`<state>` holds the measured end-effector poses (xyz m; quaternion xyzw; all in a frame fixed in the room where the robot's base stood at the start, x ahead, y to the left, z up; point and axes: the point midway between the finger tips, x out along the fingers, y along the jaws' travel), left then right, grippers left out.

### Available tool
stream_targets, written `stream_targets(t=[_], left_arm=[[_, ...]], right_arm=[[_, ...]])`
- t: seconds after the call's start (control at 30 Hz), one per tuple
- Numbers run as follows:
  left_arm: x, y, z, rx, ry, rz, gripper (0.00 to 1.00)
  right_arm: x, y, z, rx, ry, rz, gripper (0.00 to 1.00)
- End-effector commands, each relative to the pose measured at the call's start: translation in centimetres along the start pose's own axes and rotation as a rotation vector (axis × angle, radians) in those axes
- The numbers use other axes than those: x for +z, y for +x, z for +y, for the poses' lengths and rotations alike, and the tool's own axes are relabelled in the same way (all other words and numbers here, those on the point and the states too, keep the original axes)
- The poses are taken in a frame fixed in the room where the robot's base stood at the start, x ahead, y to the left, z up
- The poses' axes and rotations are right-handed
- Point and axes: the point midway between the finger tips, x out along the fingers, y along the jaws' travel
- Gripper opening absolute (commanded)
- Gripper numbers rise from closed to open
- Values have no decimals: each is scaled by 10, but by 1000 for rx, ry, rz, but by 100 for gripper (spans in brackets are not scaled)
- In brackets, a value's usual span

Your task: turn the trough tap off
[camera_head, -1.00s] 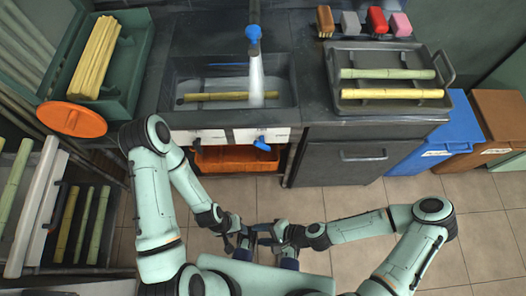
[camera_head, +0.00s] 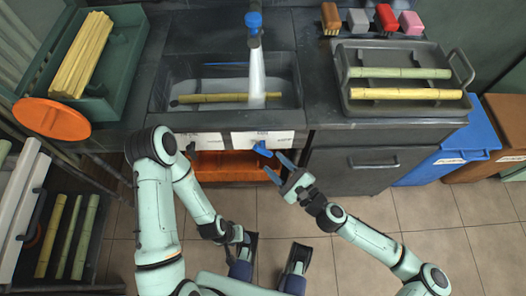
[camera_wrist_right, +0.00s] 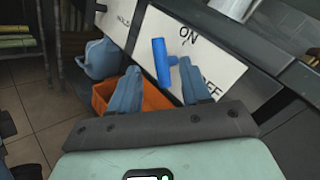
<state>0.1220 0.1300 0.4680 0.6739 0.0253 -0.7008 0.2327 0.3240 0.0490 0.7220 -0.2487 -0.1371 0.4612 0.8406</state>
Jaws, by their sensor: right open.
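The blue tap handle (camera_head: 262,148) sits on a white panel (camera_head: 281,139) at the cabinet front below the sink. In the right wrist view the handle (camera_wrist_right: 162,62) stands on the panel marked ON and OFF (camera_wrist_right: 205,50), near the ON word. My right gripper (camera_head: 276,162) is open and empty just in front of the handle. In the right wrist view its fingers appear on either side of the handle; contact is not clear. Water (camera_head: 257,75) runs from the blue-topped tap (camera_head: 253,20) into the trough (camera_head: 185,80). My left gripper (camera_head: 240,236) is low, its fingers unclear.
A yellow cane (camera_head: 225,97) lies in the trough. An orange bin (camera_head: 225,168) sits under the panels. A grey tray (camera_head: 400,106) with canes stands right, a green crate (camera_head: 120,75) left. A second lever (camera_head: 190,147) is left of the handle.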

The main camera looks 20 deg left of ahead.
Motion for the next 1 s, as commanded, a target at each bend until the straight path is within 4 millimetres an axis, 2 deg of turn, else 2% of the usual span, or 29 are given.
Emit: stream_targets(t=[0.1,0.3,0.5,0.73,0.87,0.9,1.0], left_arm=[[-4,3,-1,-1,-1,11,50],[-9,5,-2,-1,-2,24,50],[-10,6,-2,-1,-2,28,50],[-10,6,-2,-1,-2,27,50],[-10,6,-2,-1,-3,27,50],[-10,6,-2,-1,-3,27,50],[-10,6,-2,-1,-2,27,50]], right_arm=[[0,26,1,2,-1,-2,47],[0,53,1,2,1,0,47],[0,62,1,2,1,1,47],[0,62,1,2,1,1,47],[0,62,1,2,0,1,5],[0,62,1,2,1,1,0],[-1,62,1,3,2,2,0]])
